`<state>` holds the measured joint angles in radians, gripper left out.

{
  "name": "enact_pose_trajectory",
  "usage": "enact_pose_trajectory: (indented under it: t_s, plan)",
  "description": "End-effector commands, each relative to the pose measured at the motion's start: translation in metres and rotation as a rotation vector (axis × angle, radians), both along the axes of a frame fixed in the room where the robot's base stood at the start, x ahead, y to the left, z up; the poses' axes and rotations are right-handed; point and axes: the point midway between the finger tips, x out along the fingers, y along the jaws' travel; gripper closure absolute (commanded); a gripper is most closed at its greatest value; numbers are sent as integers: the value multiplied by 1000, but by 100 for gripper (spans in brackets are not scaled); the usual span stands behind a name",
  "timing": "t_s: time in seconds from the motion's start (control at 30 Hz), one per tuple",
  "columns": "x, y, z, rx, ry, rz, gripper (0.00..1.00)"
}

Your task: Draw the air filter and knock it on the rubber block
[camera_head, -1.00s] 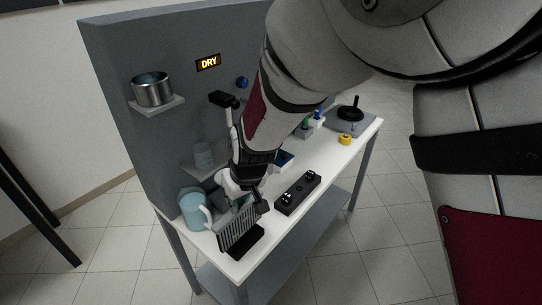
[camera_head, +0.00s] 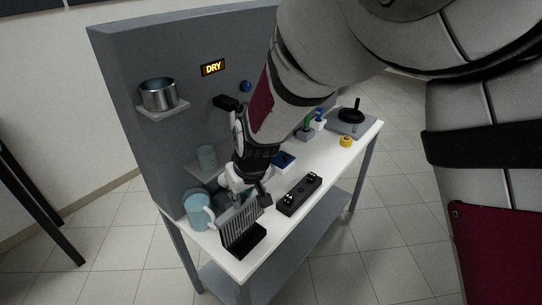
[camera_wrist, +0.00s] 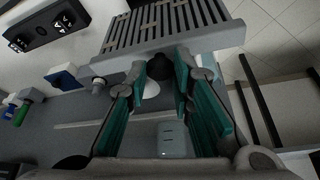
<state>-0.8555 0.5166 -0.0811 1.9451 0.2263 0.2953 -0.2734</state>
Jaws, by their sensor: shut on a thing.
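The air filter (camera_head: 241,222) is a grey slatted panel, held upright at the near left end of the white bench. My gripper (camera_wrist: 162,70) is shut on the filter's dark knob, and the slatted face (camera_wrist: 165,28) fills the top of the wrist view. The black rubber block (camera_head: 246,243) lies flat on the bench just below the filter. The filter's lower edge overlaps the block in the head view, and I cannot tell whether they touch.
A black box with knobs (camera_head: 298,194) lies to the right. The back panel carries a lit DRY sign (camera_head: 213,68) and a shelf with a metal pot (camera_head: 158,95). A yellow object (camera_head: 346,141) sits farther along the bench.

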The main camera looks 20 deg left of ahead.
Motion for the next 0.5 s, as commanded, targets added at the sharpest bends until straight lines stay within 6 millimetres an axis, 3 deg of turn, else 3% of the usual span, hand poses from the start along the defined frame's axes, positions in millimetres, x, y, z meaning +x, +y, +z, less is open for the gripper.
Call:
enact_pose_trajectory:
  t_s: [0.33, 0.5]
  plan:
    - [0, 0, -3, 0, 0, 0, 100]
    - [2, -1, -43, -3, 3, 1, 100]
